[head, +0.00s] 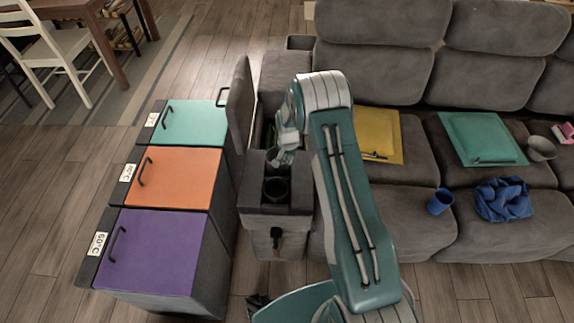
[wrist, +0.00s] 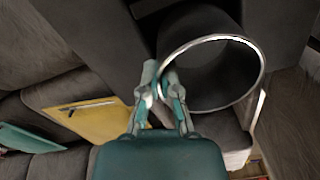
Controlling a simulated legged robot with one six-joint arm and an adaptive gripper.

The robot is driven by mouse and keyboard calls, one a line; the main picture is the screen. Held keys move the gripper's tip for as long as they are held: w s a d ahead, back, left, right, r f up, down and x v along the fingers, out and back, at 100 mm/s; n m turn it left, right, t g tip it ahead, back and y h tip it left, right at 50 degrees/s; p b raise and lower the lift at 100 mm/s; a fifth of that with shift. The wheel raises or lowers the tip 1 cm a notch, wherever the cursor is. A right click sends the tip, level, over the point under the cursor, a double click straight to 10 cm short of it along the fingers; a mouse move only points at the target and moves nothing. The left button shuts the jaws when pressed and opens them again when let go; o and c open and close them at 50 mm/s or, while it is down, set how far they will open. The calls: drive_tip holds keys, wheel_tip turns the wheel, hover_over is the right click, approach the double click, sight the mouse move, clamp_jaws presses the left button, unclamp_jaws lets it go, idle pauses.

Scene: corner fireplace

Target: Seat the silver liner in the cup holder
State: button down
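The silver liner (wrist: 262,75) is a round cup with a bright rim and a dark inside, large in the wrist view. Its open mouth faces the wrist camera. My gripper (wrist: 161,82) has its fingers on either side of the liner's left rim, pinching the wall. In the head view my gripper (head: 284,150) is over the rear part of the sofa console (head: 300,197), and the liner (head: 273,154) shows partly below it. A dark round cup holder (head: 276,189) is in the front part of the console. Whether the liner's base is inside a rear holder is hidden.
The console's raised lid (head: 240,104) stands close left of my gripper. Left of it are bins with teal (head: 195,122), orange (head: 171,178) and purple (head: 156,250) lids. A yellow folder (head: 380,138), blue cup (head: 440,202) and blue cloth (head: 503,200) lie on the sofa.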

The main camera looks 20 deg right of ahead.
wheel_tip(320, 180, down, 3)
drive_tip(key=shift+r, duration=0.1)
drive_tip(key=c, duration=0.8)
unclamp_jaws()
